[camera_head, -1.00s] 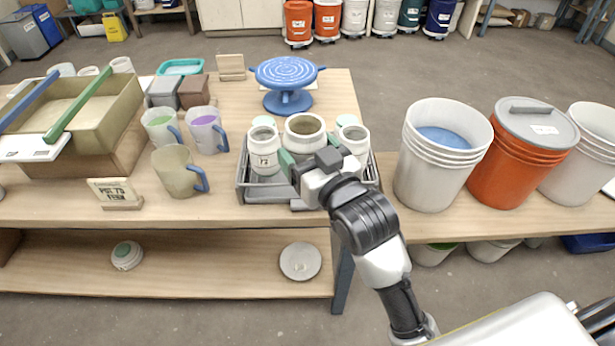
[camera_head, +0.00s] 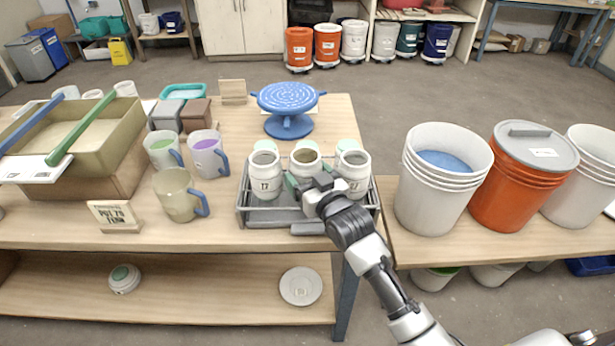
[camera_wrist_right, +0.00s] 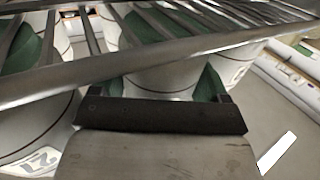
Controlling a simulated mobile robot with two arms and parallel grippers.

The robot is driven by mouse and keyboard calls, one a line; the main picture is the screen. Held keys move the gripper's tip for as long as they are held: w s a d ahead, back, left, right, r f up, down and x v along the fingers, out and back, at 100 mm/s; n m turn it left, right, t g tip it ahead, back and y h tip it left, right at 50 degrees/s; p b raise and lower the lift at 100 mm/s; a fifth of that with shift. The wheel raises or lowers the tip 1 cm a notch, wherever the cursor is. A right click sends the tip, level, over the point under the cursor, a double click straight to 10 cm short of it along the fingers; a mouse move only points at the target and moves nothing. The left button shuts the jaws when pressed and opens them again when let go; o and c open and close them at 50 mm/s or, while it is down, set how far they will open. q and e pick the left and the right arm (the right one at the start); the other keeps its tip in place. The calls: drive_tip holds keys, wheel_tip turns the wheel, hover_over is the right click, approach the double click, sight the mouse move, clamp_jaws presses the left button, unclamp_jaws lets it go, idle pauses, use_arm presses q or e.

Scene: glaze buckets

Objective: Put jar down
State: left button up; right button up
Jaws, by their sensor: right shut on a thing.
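My right gripper (camera_head: 304,190) is shut on the middle white jar (camera_head: 306,161), which has a tan top and stands between two other jars in the grey rack tray (camera_head: 262,213). In the right wrist view the held jar (camera_wrist_right: 160,82) is between green finger pads. The left jar (camera_head: 266,178), with a number label, and the right jar (camera_head: 353,172) stand in the tray, grey on top. Pale green lids show behind them. The gripper hides the held jar's lower part, so I cannot tell whether it touches the tray floor. My left gripper is out of view.
A blue banding wheel (camera_head: 288,106) stands behind the tray. Mugs (camera_head: 179,195) and a tan basin (camera_head: 92,135) are to the left. White buckets (camera_head: 436,190) and an orange bucket (camera_head: 508,190) stand to the right. The table behind the tray's right side is clear.

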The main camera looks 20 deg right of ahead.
drive_tip(key=shift+f, duration=0.2)
drive_tip(key=o, duration=1.1)
drive_tip(key=shift+f, duration=0.1)
drive_tip(key=shift+s, duration=0.1)
drive_tip(key=v, duration=1.2)
drive_tip(key=shift+b, duration=0.35)
